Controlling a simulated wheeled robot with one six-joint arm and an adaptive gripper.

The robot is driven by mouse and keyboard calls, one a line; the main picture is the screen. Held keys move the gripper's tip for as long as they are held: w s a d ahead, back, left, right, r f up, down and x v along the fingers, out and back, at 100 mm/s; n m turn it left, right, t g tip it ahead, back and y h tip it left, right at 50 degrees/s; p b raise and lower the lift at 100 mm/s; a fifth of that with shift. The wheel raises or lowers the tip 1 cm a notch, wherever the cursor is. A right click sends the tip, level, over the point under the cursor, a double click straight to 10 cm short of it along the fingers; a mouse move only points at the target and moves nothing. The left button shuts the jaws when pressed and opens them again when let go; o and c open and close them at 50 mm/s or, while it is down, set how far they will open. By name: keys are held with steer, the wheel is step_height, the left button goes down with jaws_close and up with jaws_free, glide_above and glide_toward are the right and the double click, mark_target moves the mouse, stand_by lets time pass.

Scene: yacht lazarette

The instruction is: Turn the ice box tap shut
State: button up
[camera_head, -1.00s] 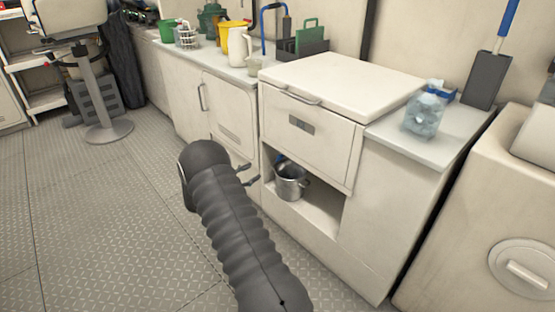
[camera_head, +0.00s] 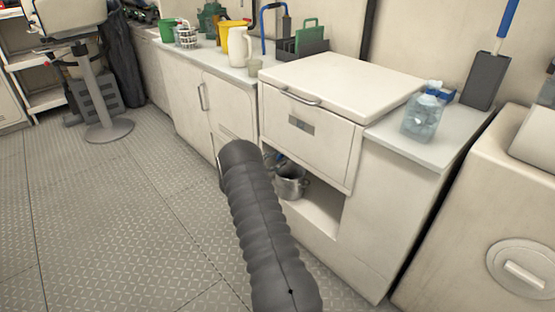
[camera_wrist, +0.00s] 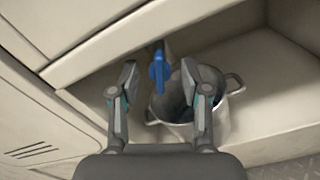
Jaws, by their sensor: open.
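The ice box (camera_head: 311,135) is a cream cabinet with a lid and an open niche below. Its tap shows in the wrist view as a blue handle (camera_wrist: 159,70) under the niche's upper edge, with a dark part beside it. My gripper (camera_wrist: 164,80) is open in the wrist view, one finger on each side of the blue handle. I cannot tell whether either finger touches it. In the head view my dark ribbed arm hides most of my gripper and the tap.
A steel pot (camera_wrist: 208,120) with side handles stands in the niche below the tap; it also shows in the head view (camera_head: 291,183). The niche's upper edge (camera_wrist: 105,45) and the cabinet to its left are close to my fingers. The floor (camera_head: 120,210) at left is clear.

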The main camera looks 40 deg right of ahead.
steer(key=shift+d, duration=0.25)
jaws_close()
